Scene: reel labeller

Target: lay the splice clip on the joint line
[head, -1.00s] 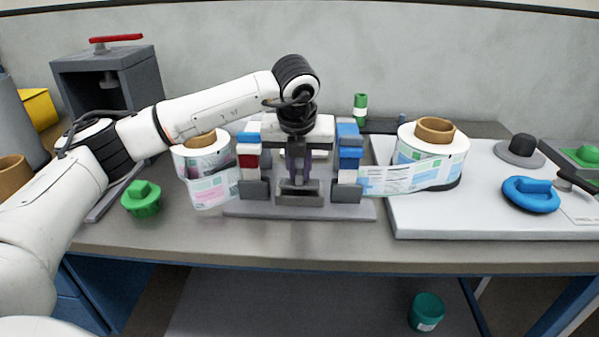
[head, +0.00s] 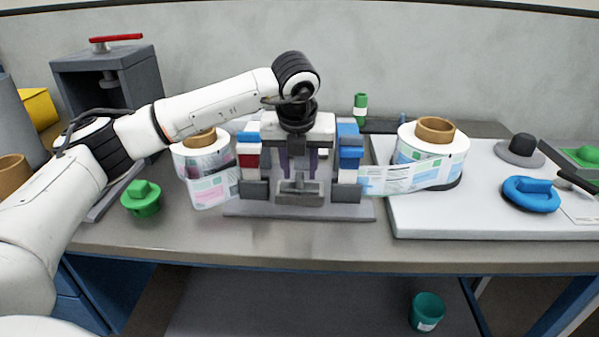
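My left gripper (head: 298,176) points straight down over the middle of the splicing fixture (head: 245,211), between its two clamp stacks. Its fingers stand apart, with purple on their inner sides, and the tips are close above or behind a small grey block (head: 299,189). I cannot make out the splice clip for certain; the gripper and the block hide the joint line. Label web (head: 214,190) comes in from the left reel (head: 203,159), and another web (head: 385,180) comes from the right reel (head: 432,146). My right gripper is not in view.
A white board (head: 450,221) at right carries the right reel, a blue ring-shaped item (head: 531,195) and a black knob (head: 521,148). A green knob (head: 141,198) stands left of the fixture. The table's front strip is clear.

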